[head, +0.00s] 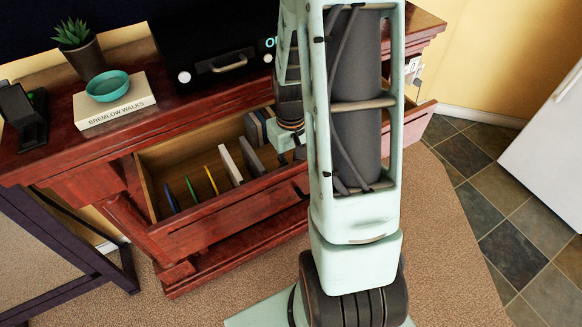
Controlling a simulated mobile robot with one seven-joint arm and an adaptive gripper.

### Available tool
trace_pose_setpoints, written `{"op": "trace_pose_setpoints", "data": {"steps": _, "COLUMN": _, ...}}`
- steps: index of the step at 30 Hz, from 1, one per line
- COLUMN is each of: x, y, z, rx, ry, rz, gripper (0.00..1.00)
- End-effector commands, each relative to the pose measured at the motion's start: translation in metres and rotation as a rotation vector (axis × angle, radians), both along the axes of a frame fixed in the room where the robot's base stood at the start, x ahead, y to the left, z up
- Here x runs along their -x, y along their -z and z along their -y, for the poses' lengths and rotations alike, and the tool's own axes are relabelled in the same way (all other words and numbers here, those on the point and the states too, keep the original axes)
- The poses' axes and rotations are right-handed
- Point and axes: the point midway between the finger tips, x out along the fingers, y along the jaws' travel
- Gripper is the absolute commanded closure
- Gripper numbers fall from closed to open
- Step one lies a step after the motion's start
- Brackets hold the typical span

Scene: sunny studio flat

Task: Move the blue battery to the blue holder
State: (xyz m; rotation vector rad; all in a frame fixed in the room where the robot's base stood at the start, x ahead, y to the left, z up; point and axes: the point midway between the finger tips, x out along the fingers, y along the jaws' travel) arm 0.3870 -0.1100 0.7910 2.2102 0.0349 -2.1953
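I cannot make out a blue battery or a blue holder for certain. A thin blue upright thing (172,201) stands at the left end of the open drawer (235,222); I cannot tell what it is. The end of my arm with my gripper (291,150) is mostly hidden behind my own arm links, low over the right part of the drawer. Its fingers do not show clearly, so I cannot tell whether it is open or shut or holds anything.
Green, yellow, white and grey flat things stand upright in the drawer. On the red-brown cabinet (60,150) are a book (115,112) with a teal bowl (107,86), a potted plant (80,48), a black device (24,115) and a dark box (215,65). A dark-framed piece stands left.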

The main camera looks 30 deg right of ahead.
Motion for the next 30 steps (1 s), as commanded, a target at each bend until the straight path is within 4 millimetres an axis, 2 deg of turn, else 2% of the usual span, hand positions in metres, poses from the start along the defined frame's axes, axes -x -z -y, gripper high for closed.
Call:
{"op": "trace_pose_setpoints", "data": {"steps": 8, "x": 0.0032, "y": 0.0044, "z": -0.0009, "rx": -0.003, "ry": 0.0, "rz": -0.008, "gripper": 1.0}}
{"op": "trace_pose_setpoints", "data": {"steps": 9, "x": 0.0034, "y": 0.0045, "z": -0.001, "rx": -0.003, "ry": 0.0, "rz": -0.008, "gripper": 0.82}}
{"op": "trace_pose_setpoints", "data": {"steps": 14, "x": 0.0038, "y": 0.0049, "z": -0.0011, "rx": -0.003, "ry": 0.0, "rz": -0.009, "gripper": 0.64}}
{"op": "trace_pose_setpoints", "data": {"steps": 25, "x": 0.003, "y": 0.003, "z": -0.0008, "rx": -0.002, "ry": 0.0, "rz": -0.007, "gripper": 0.64}}
{"op": "trace_pose_setpoints", "data": {"steps": 30, "x": 0.0024, "y": 0.0025, "z": -0.0006, "rx": -0.002, "ry": 0.0, "rz": -0.006, "gripper": 0.46}}
